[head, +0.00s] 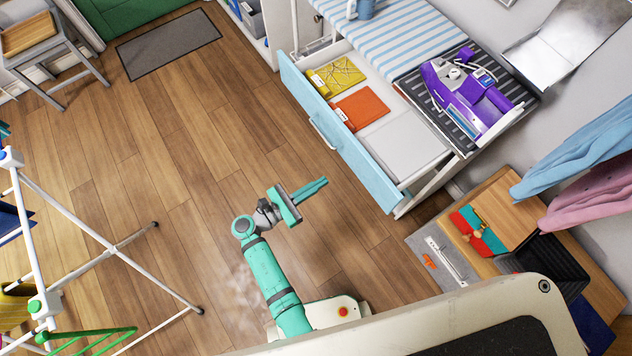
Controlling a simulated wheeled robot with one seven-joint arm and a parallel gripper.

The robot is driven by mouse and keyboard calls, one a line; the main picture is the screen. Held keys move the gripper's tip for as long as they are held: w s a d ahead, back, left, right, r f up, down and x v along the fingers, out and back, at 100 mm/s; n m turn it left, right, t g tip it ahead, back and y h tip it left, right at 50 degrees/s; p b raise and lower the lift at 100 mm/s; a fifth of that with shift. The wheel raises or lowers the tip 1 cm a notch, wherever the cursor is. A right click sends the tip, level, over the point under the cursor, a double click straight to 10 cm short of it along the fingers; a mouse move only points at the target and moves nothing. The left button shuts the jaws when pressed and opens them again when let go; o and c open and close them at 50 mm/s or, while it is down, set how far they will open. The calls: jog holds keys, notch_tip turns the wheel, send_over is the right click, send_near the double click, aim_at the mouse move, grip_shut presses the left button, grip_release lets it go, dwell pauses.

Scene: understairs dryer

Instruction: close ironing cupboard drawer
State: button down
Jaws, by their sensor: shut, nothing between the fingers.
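The ironing cupboard drawer (340,133) is pulled out below the striped ironing board (399,32). Its light blue front has a pale bar handle (321,133). Inside lie a yellow packet (336,77), an orange packet (361,109) and a flat light grey item (403,147). My gripper (318,186) is teal, shut and empty. It is in front of the drawer, a little below the handle in the picture and apart from the drawer front, with its fingers pointing right towards it.
A purple iron (466,92) sits on a dark ribbed rest at the board's end. A wooden unit (516,209) with small items stands at lower right. A white drying rack (92,232) is at left. The wooden floor (190,130) before the drawer is clear.

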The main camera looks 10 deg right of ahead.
aim_at(355, 161)
jog(key=x, duration=1)
jog(key=shift+w+d+f, duration=0.1)
jog(key=shift+d, duration=0.15)
